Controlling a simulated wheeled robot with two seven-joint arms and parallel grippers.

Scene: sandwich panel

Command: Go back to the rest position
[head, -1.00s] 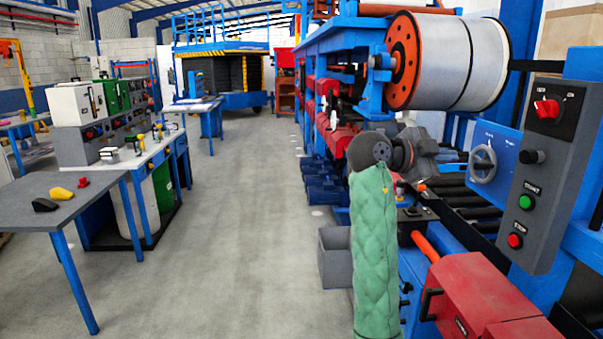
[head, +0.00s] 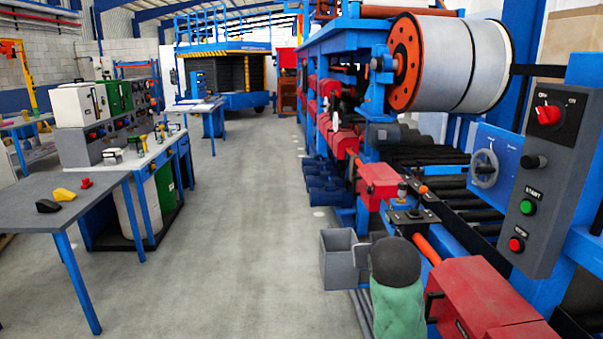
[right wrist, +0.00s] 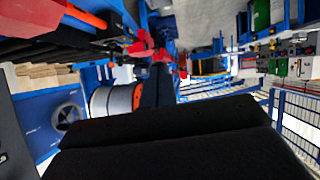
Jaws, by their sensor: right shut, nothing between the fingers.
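My right arm, in a green quilted sleeve with a dark rounded joint, stands low at the bottom of the head view, right of centre. Its gripper cannot be made out there. In the right wrist view my right gripper (right wrist: 165,137) fills the lower part as two black fingers pressed together, with nothing seen between them. My left arm and gripper are not in view.
The machine with a red box (head: 480,295), a control panel (head: 543,180) and a large roll (head: 450,62) runs along the right. A grey bin (head: 340,258) stands beside the arm. A table (head: 90,190) is at left. The middle floor (head: 240,240) is clear.

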